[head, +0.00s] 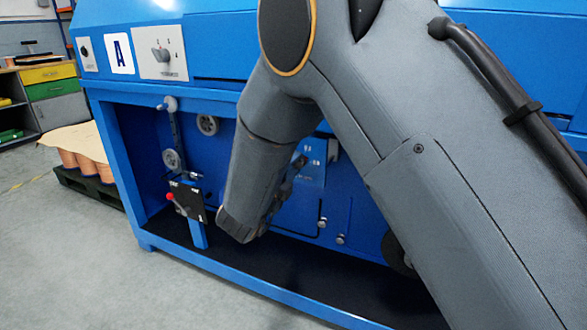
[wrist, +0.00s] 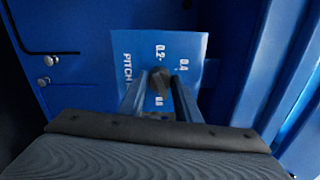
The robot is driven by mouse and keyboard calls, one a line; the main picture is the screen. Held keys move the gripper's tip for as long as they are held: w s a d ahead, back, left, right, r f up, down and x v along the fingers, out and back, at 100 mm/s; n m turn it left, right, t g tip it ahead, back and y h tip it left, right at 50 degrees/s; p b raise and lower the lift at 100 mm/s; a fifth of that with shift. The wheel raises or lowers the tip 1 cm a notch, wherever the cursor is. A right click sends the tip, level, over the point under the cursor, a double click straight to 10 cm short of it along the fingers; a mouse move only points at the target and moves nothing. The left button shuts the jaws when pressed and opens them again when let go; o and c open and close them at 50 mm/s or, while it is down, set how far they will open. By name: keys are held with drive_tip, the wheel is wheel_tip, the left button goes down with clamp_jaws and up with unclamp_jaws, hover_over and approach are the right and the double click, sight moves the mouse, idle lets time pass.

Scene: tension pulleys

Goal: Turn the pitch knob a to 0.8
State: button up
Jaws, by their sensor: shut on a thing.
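In the wrist view the pitch knob (wrist: 158,83) is a dark knob on a light blue plate (wrist: 196,46) marked PITCH. Labels 0.2 and 0.4 show on the plate, and a partly hidden label lies just below the knob. My gripper (wrist: 160,88) is shut on the knob, one finger on each side of it. I cannot tell exactly which mark the knob points to. In the head view the plate (head: 317,154) shows beside my arm, which hides much of the gripper and the knob.
The plate is inside the recess of a blue machine (head: 118,150). Small round metal knobs (head: 322,222) sit low on its back panel. A black box with a red button (head: 187,198) and pulleys (head: 171,158) are to the left. Blue frame walls stand right of the plate in the wrist view.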

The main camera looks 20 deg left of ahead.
drive_tip(key=shift+m+b, duration=0.85)
drive_tip(key=shift+m, duration=1.35)
drive_tip(key=shift+r, duration=0.1)
drive_tip(key=o, duration=1.1)
drive_tip(key=shift+c, duration=0.2)
drive_tip(key=shift+s, duration=0.1)
drive_tip(key=s+p, duration=0.1)
drive_tip(key=s, duration=0.6)
drive_tip(key=shift+s+a+p, duration=0.3)
drive_tip(key=shift+p, duration=0.05)
